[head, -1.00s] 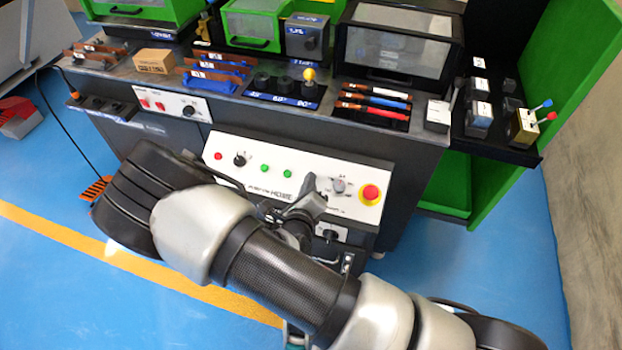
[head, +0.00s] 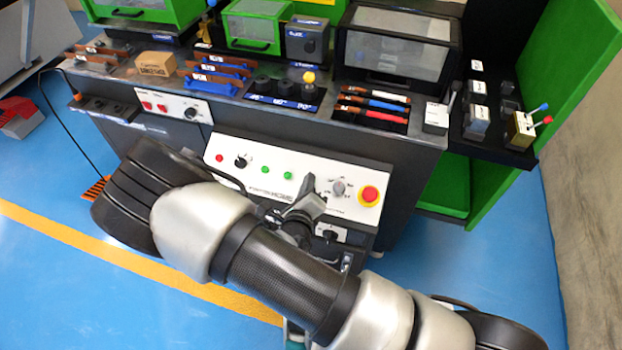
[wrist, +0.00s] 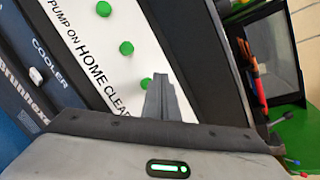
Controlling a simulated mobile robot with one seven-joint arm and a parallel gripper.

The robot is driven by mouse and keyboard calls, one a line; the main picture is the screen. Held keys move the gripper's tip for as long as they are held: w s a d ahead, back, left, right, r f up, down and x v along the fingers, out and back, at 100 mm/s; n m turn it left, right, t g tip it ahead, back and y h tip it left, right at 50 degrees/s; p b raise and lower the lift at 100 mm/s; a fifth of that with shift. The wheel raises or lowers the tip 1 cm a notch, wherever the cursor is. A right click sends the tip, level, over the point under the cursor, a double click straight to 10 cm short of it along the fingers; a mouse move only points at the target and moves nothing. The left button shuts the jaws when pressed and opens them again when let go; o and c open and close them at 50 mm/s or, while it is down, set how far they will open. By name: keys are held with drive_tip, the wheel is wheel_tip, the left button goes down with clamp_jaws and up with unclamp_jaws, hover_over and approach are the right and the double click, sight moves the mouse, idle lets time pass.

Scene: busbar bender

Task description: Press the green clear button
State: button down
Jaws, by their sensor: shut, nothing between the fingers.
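The white control panel (head: 230,150) is on the front of the machine. In the wrist view it carries three green buttons in a slanted row. The green clear button (wrist: 146,84) is the lowest, near the label CLEAR. The home button (wrist: 126,47) and the pump-on button (wrist: 103,9) lie above it. My gripper (wrist: 160,77) is shut and empty, its tips just right of the clear button and overlapping its edge. I cannot tell whether they touch. In the head view my gripper (head: 308,179) hides the clear button; the other two green buttons show to its left.
A red emergency stop (head: 369,194) on a yellow base and a grey selector knob (head: 338,187) sit right of my gripper on the panel. A red button (head: 219,158) and a black knob (head: 240,162) are at its left. The worktop above holds several tools.

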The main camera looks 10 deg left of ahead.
drive_tip(key=shift+r, duration=0.15)
drive_tip(key=shift+s+a+r+p, duration=0.1)
drive_tip(key=shift+s+r+p, duration=0.3)
drive_tip(key=shift+r+p, duration=0.35)
drive_tip(key=shift+s+d+r+p, duration=0.1)
drive_tip(key=shift+s+r+p, duration=0.25)
drive_tip(key=shift+r+p, duration=0.35)
drive_tip(key=shift+s+a+r+p, duration=0.1)
drive_tip(key=shift+s+r+p, duration=0.3)
drive_tip(key=shift+r+p, duration=0.3)
